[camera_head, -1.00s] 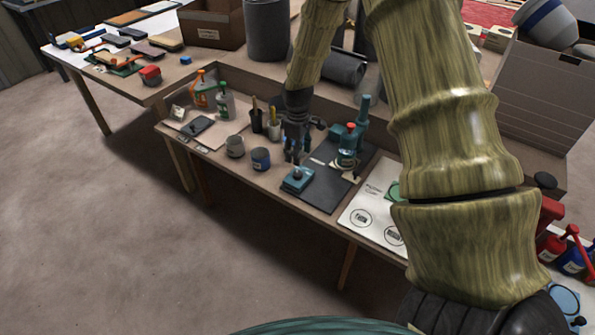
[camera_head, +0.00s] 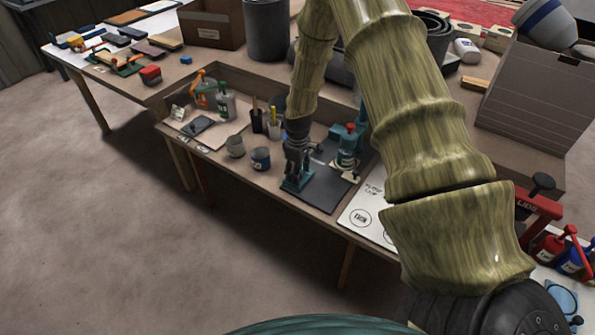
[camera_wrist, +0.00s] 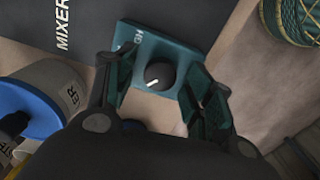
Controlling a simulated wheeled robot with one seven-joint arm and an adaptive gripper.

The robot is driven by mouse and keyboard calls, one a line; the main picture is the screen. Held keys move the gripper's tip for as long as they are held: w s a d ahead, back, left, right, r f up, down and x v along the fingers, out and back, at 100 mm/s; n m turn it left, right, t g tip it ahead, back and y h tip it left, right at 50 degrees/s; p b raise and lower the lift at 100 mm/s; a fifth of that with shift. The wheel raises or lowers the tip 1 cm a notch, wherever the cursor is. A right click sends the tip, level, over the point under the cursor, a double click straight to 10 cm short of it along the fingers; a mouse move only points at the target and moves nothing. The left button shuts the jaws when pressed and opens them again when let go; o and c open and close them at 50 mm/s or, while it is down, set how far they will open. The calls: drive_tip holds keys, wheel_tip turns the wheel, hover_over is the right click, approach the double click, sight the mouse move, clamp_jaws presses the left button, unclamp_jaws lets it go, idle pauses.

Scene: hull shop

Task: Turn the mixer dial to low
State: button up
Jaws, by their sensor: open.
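The mixer dial (camera_wrist: 160,76) is a dark round knob with a light pointer mark on a teal control box (camera_wrist: 178,49). Letters show on the box beside the knob, partly covered by a finger. My gripper (camera_wrist: 160,95) is open, with one finger on each side of the dial in the wrist view; I cannot tell whether they touch it. In the head view my gripper (camera_head: 297,180) is over the box at the front of the dark mat (camera_head: 328,192) and mostly hides it. The teal mixer (camera_head: 347,148) stands behind on the mat, partly hidden by my arm.
A dark pot with brushes (camera_head: 257,121) and bottles stand farther back. A white sheet with printed circles (camera_head: 362,215) lies to the right. The wrist view shows a green woven item (camera_wrist: 290,18) nearby.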

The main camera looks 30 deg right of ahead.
drive_tip(key=shift+c, duration=0.4)
drive_tip(key=c, duration=1)
drive_tip(key=shift+o, duration=0.2)
